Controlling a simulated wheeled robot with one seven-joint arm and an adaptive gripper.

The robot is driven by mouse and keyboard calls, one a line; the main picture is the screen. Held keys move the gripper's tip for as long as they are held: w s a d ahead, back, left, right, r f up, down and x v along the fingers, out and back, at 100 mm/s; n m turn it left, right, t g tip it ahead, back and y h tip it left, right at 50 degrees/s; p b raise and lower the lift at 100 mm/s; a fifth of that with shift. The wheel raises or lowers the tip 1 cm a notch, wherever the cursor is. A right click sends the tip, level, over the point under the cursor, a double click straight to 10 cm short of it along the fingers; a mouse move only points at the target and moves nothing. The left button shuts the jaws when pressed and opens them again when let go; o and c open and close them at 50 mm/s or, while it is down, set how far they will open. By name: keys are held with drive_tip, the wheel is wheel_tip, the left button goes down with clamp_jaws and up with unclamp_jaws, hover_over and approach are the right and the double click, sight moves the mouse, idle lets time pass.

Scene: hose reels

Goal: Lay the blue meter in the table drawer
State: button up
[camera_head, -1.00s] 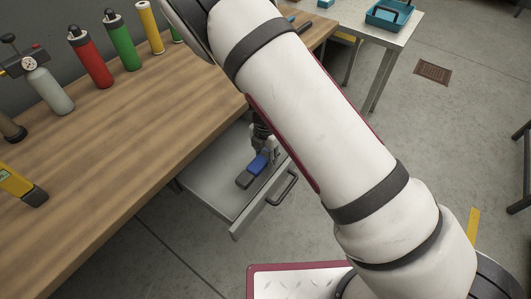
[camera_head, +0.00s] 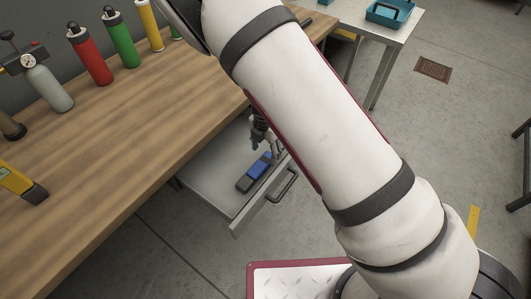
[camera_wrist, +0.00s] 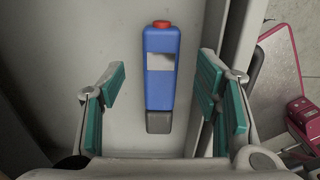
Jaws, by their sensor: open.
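The blue meter (camera_head: 256,171) lies flat inside the open table drawer (camera_head: 213,192), near the drawer's front panel. In the wrist view the meter (camera_wrist: 161,75) is blue with a red tip, a pale label and a dark grey end, and it rests on the drawer floor. My gripper (camera_wrist: 161,95) is open, with its green-padded fingers apart on either side of the meter and a gap to each side. In the head view my gripper (camera_head: 269,146) is just above the meter, partly hidden by my arm.
The wooden workbench (camera_head: 130,140) holds a red bottle (camera_head: 90,55), a green bottle (camera_head: 122,40), a grey cylinder with a gauge (camera_head: 48,88) and a yellow tool (camera_head: 18,184). A side table carries a teal tray (camera_head: 390,14). The drawer handle (camera_head: 283,186) sticks out in front.

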wheel_tip(320, 180, up, 10)
drive_tip(key=shift+f, duration=0.15)
idle(0.6)
